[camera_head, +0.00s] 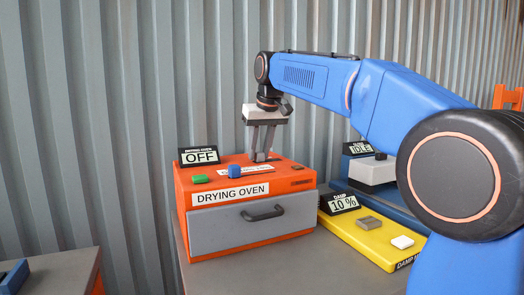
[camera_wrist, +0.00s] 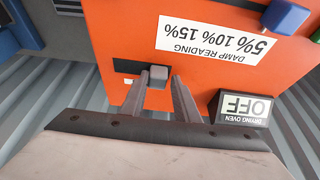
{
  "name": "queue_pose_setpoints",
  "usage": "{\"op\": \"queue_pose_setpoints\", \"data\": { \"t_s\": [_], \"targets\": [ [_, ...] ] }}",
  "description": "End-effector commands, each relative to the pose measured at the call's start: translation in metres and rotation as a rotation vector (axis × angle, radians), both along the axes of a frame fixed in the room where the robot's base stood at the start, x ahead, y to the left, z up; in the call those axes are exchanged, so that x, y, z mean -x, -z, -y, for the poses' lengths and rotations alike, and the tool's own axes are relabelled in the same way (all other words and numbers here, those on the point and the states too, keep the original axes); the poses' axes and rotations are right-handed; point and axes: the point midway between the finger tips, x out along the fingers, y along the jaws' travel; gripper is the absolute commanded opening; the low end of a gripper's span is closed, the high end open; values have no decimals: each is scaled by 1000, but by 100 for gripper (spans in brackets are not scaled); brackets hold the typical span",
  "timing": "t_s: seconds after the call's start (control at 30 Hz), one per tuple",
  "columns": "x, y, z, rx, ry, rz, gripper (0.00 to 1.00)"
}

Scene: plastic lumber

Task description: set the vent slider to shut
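The orange drying oven (camera_head: 300,182) stands on the table, with a grey drawer front and its display (camera_head: 199,156) reading OFF. A small grey slider knob (camera_wrist: 158,75) sits on the oven top at the back edge, beside a dark slot (camera_wrist: 132,67). My gripper (camera_head: 260,157) points down at the oven top. In the wrist view my gripper's fingers (camera_wrist: 159,84) stand apart on either side of the knob, with a narrow gap showing at the right finger. The slider's end marks are not readable.
A green knob (camera_head: 200,179) and a blue knob (camera_head: 234,171) stand on the oven top. A yellow damp unit (camera_head: 358,237) showing 10 % is to the right. A box with an IDLE display (camera_head: 360,147) stands behind it. A corrugated wall (camera_head: 120,80) closes the back.

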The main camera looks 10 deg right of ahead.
Motion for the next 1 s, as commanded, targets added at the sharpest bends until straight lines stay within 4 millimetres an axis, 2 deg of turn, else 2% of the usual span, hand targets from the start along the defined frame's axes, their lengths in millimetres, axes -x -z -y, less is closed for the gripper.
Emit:
{"op": "queue_pose_setpoints", "data": {
  "t_s": [0.33, 0.47, 0.67, 1.0],
  "targets": [
    [0, -1, 0, 1, 0, 0, 41],
    [3, -8, 1, 2, 1, 1, 41],
    [14, -36, 3, 1, 1, 3, 41],
    [39, -99, 8, 1, -1, 3, 41]
  ]
}}
